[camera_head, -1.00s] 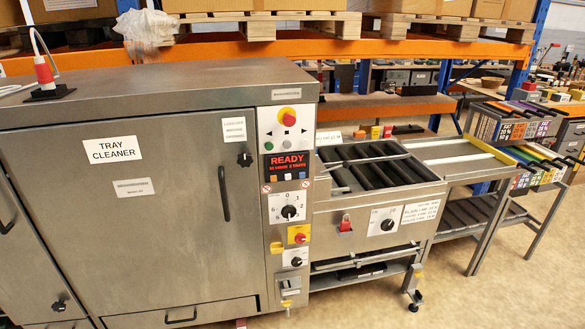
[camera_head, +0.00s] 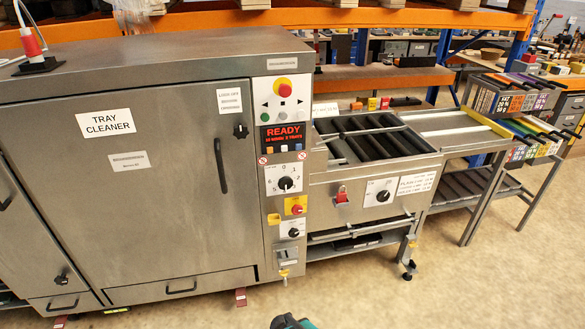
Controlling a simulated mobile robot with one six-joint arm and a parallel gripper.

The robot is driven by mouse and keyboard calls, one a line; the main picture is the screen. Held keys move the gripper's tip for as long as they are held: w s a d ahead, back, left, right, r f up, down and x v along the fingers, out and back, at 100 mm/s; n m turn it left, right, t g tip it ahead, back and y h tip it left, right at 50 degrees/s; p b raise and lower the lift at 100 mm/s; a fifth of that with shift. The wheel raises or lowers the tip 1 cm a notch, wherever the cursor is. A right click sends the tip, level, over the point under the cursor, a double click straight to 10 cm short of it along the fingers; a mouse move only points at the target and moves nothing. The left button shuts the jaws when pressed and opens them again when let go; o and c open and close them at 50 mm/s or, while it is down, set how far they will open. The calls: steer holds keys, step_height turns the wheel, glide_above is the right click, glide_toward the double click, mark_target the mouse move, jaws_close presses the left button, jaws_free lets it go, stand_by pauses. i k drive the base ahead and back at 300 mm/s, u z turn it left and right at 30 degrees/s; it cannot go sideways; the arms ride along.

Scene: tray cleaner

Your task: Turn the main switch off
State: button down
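The tray cleaner (camera_head: 180,190) is a large steel cabinet with a column of controls at its right edge. A red knob on a yellow plate (camera_head: 296,206), which looks like the main switch, sits low in that column. Its exact setting is too small to tell. Above it is a numbered dial (camera_head: 286,184), and below it a black knob on a white plate (camera_head: 293,231). The display (camera_head: 284,134) reads READY in red. A dark, teal-edged shape at the bottom edge may be part of my arm. My gripper cannot be made out.
A red mushroom button on yellow (camera_head: 284,88) tops the panel. A roller conveyor (camera_head: 375,150) joins the cabinet's right side, with a red switch (camera_head: 342,194) and a dial (camera_head: 382,196) on its front. Red feet (camera_head: 240,296) stick out at floor level. The floor in front is clear.

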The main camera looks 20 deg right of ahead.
mark_target(297, 210)
steer(key=k, duration=1.35)
steer(key=u, duration=0.4)
steer(key=i, duration=1.25)
steer(key=u, duration=0.45)
steer(key=i, duration=0.55)
